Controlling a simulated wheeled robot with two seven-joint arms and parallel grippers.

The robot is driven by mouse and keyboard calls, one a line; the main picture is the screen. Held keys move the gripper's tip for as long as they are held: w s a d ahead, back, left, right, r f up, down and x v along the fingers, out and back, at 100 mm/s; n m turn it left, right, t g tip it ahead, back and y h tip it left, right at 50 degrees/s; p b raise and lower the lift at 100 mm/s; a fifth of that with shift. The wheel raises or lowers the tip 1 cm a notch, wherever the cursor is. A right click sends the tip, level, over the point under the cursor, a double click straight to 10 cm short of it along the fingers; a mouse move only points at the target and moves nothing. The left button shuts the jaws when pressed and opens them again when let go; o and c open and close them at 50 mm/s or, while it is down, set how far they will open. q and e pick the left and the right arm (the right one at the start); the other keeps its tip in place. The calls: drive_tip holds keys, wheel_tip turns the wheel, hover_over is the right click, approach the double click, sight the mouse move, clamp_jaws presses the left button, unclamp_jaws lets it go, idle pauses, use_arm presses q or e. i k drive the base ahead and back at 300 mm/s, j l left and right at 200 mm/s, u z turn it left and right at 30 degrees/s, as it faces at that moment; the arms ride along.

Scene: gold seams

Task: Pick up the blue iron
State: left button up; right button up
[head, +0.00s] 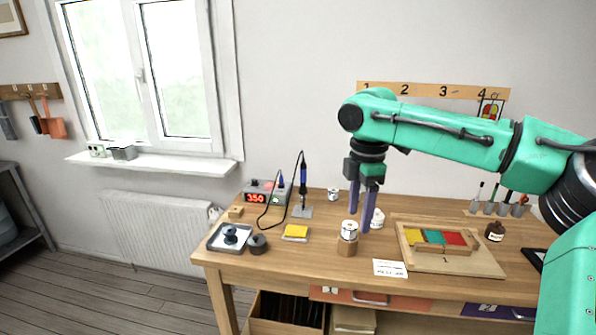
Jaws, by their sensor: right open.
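The blue iron (303,174) is a slim blue and black soldering iron. It stands upright at a small grey stand (302,211) on the left half of the workbench, and a dark cord loops from it toward the station (262,194) with a red "350" display. My right gripper (360,207) points down with its two purple fingers apart and nothing between them. It is to the right of the iron in the picture, near a small white jar on a wooden block, and apart from the iron. My left gripper is not in view.
A yellow sponge (295,233), a grey tray (230,237) and a dark round tin (258,244) lie left of the gripper. The jar (349,229) and a white bottle (377,218) stand close to the fingers. A wooden board (474,264) with coloured pieces is at right.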

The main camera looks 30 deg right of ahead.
sight(303, 169)
drive_tip(key=i+l, duration=0.2)
drive_tip(key=i, duration=0.3)
drive_tip(key=i+l, duration=0.2)
drive_tip(key=i, duration=0.3)
drive_tip(key=i+l, duration=0.15)
drive_tip(key=i, duration=0.35)
